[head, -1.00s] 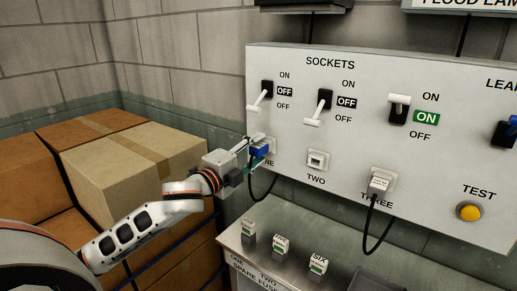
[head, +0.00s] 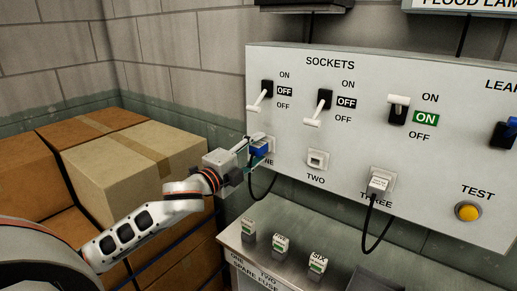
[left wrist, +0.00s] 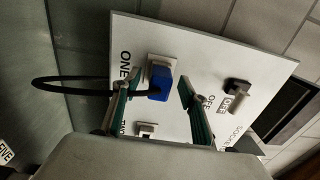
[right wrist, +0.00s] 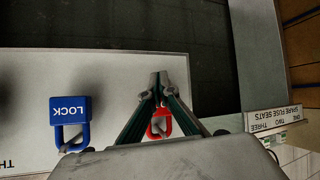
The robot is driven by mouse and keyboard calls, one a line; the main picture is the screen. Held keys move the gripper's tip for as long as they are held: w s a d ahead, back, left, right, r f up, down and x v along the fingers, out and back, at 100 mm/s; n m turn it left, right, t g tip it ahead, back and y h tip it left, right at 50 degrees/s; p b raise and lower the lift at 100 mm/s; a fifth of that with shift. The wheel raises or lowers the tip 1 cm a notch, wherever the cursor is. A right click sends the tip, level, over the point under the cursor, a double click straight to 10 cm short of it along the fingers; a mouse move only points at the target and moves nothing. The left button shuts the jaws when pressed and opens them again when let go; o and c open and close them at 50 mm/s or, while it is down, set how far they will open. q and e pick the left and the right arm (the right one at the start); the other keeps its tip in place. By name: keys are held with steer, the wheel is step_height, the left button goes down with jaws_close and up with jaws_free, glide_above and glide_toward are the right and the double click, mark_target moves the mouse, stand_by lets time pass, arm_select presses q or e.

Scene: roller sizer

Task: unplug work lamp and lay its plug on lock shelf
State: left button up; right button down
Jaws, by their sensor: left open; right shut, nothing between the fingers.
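A blue plug (head: 260,149) sits in socket ONE on the grey sockets panel, with a black cable hanging from it. My left gripper (head: 257,146) is open at this plug; in the left wrist view (left wrist: 158,82) its fingers stand on either side of the blue plug (left wrist: 160,84), apart from it. A pale labelled plug (head: 379,184) with a cable is in socket THREE. Which plug is the work lamp's cannot be read. My right gripper (right wrist: 160,80) is shut and empty above a pale shelf (right wrist: 110,70) holding a blue lock (right wrist: 70,112) and a red lock (right wrist: 158,124).
Switches ONE (head: 260,96) and TWO (head: 319,107) read OFF; switch THREE (head: 398,108) reads ON. Socket TWO (head: 317,160) is empty. A spare fuse ledge (head: 262,262) juts out below the panel. Cardboard boxes (head: 135,165) stand at the left.

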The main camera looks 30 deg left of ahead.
mark_target(253, 152)
arm_select(q)
jaws_close()
steer(key=shift+s+a+f, duration=0.1)
steer(key=shift+s+a, duration=0.05)
steer(key=shift+s, duration=1.35)
steer(key=shift+s+a, duration=0.1)
steer(key=shift+s, duration=1.4)
steer(key=shift+f, duration=0.1)
